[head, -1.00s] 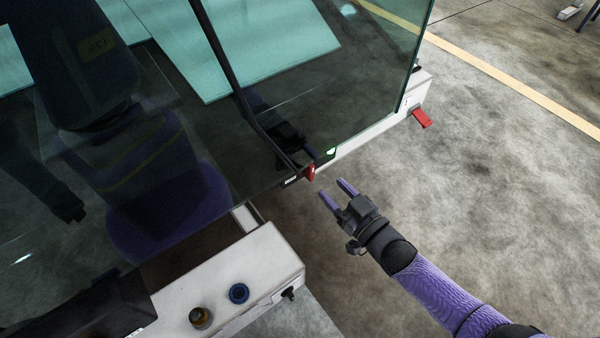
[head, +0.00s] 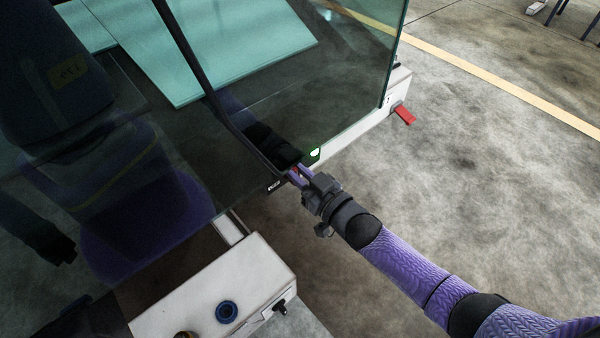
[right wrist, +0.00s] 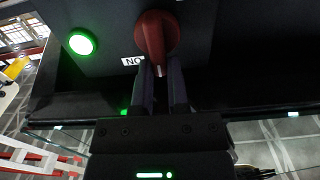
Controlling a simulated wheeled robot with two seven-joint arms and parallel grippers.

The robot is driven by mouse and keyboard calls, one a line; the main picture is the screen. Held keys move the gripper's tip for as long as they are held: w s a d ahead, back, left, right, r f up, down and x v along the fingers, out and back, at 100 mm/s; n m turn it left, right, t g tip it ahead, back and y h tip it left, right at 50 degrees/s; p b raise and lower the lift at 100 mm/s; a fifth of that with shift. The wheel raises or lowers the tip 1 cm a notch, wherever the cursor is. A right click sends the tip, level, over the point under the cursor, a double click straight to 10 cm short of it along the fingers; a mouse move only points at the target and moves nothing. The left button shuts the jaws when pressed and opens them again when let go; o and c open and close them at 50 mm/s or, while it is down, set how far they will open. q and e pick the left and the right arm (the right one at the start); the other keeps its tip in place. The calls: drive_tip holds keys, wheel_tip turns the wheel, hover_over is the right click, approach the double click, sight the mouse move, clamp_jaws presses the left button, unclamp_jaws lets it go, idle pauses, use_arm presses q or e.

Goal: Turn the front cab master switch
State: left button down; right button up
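The front cab master switch is a red rotary knob (right wrist: 155,38) on a dark panel, beside a label whose visible letters read "NO". In the head view the red switch (head: 295,171) shows only in part at the lower corner of the glass cab, behind my fingers. My right gripper (head: 299,173) is at the switch. In the right wrist view its two fingers (right wrist: 160,72) stand close on either side of the knob's lower handle end, and the gripper looks shut on it. The handle points down in that view. My left gripper is not in view.
A lit green lamp (right wrist: 82,42) is left of the switch. A white console (head: 215,290) with a blue button (head: 226,312) stands at lower left. A red lever (head: 404,115) sticks out of the far white beam. Open concrete floor (head: 470,200) lies to the right.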

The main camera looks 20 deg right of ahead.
clamp_jaws()
